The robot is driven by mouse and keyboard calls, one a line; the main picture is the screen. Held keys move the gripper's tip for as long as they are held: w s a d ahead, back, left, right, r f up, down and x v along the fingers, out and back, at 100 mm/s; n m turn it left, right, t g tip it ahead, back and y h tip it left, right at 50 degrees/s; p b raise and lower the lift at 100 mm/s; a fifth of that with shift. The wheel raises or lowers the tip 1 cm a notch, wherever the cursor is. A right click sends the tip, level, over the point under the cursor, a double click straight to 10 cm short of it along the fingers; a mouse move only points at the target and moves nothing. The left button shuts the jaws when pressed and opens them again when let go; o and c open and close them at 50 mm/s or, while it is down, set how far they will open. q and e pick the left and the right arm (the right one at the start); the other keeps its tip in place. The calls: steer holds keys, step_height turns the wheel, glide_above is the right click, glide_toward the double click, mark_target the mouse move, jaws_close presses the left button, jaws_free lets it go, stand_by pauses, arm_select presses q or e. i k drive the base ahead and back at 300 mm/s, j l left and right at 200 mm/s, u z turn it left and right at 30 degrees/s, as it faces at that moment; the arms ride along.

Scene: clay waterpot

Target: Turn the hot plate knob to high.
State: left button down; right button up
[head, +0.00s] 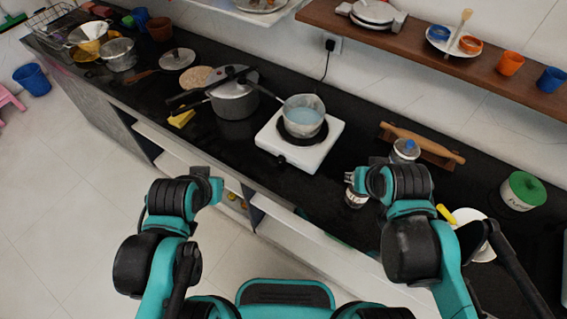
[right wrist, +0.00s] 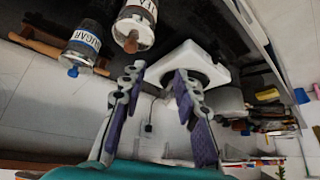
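The white hot plate (head: 283,150) stands on the black counter, and a pot (head: 303,116) of pale bluish liquid sits on its burner. Its small dark knob (head: 281,160) is on the front face; I cannot make out its setting. The hot plate also shows in the right wrist view (right wrist: 178,60), beyond the fingers. My right gripper (head: 349,178) is right of the hot plate, apart from it, by a glass jar. In the right wrist view it (right wrist: 157,100) is open with nothing between the fingers. My left gripper (head: 219,190) is before the counter's front edge; its fingers are unclear.
A glass jar (head: 355,198) is close to my right gripper, with a blue-knobbed sugar jar (head: 405,152) and rolling pin (head: 428,142) behind. A pressure cooker (head: 235,100) stands left of the hot plate. The counter before the hot plate is clear.

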mark_target(282, 158)
steer(key=z, duration=0.35)
steer(key=j+z, duration=0.15)
steer(key=z, duration=0.2)
steer(key=j+z, duration=0.1)
steer(key=z, duration=0.25)
steer(key=j+z, duration=0.2)
steer(key=j, duration=0.2)
steer(key=k+j+z, duration=0.25)
steer(key=j+z, duration=0.2)
steer(key=j, duration=0.3)
steer(key=k+j+z, duration=0.25)
steer(key=j+z, duration=0.2)
steer(key=j, duration=0.2)
steer(key=k+j, duration=0.4)
steer(key=j, duration=0.2)
steer(key=k+j, duration=0.4)
steer(key=j, duration=0.15)
steer(key=j+z, duration=0.05)
